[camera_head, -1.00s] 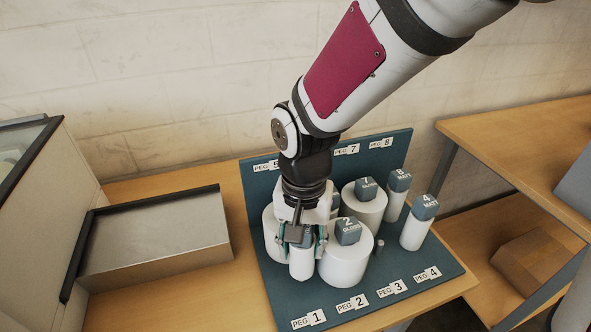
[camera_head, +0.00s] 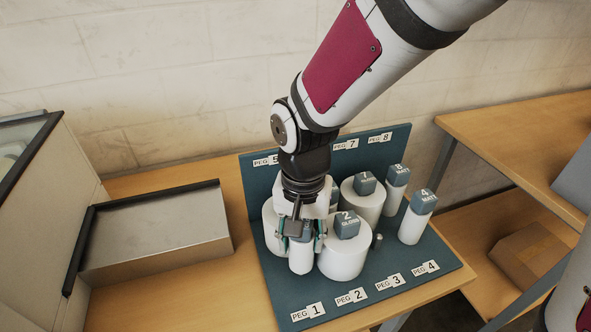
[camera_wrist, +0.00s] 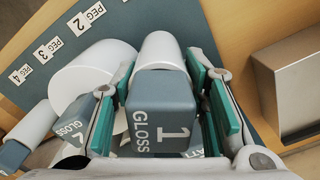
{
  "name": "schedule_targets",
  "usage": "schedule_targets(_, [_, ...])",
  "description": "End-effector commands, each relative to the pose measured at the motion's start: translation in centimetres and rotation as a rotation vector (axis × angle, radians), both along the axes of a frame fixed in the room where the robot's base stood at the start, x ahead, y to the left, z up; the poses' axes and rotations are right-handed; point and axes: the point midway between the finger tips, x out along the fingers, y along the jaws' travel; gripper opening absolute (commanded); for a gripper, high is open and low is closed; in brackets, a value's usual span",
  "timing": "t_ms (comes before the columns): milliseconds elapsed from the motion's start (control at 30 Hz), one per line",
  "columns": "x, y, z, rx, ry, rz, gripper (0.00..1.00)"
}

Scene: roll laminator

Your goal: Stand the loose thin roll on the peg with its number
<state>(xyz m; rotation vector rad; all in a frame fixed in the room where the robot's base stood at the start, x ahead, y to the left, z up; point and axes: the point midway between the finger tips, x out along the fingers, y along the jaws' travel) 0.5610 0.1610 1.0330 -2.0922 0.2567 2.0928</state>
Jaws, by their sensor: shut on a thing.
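The thin white roll (camera_head: 301,258) has a grey-blue cap, which reads 1 GLOSS in the wrist view (camera_wrist: 162,105). My gripper (camera_head: 300,232) is shut on this cap from above, with a green-padded finger on each side. The roll is upright over the front left of the blue peg board (camera_head: 283,310), behind the PEG 1 label (camera_head: 308,311). Its lower end looks close to the board. The peg under it is hidden, and I cannot tell if the roll is seated.
A wide roll 2 (camera_head: 344,258) stands close on the right of the held roll. A bare short peg (camera_head: 378,240) and a thin roll 4 (camera_head: 415,222) are further right. Wide roll 7 (camera_head: 363,202) and thin roll 8 (camera_head: 394,195) stand behind. A metal tray (camera_head: 160,235) is left.

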Motion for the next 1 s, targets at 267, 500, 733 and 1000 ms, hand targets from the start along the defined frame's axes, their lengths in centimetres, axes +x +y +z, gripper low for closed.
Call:
schedule_targets(267, [0.0,0.0,-0.7,0.000,0.000,0.000,0.12])
schedule_targets(500, [0.0,0.0,-1.3,0.000,0.000,0.000,0.12])
schedule_targets(733, [0.0,0.0,-2.0,-0.001,0.000,0.000,0.12])
schedule_targets(1000, [0.0,0.0,-2.7,-0.001,0.001,0.000,0.12])
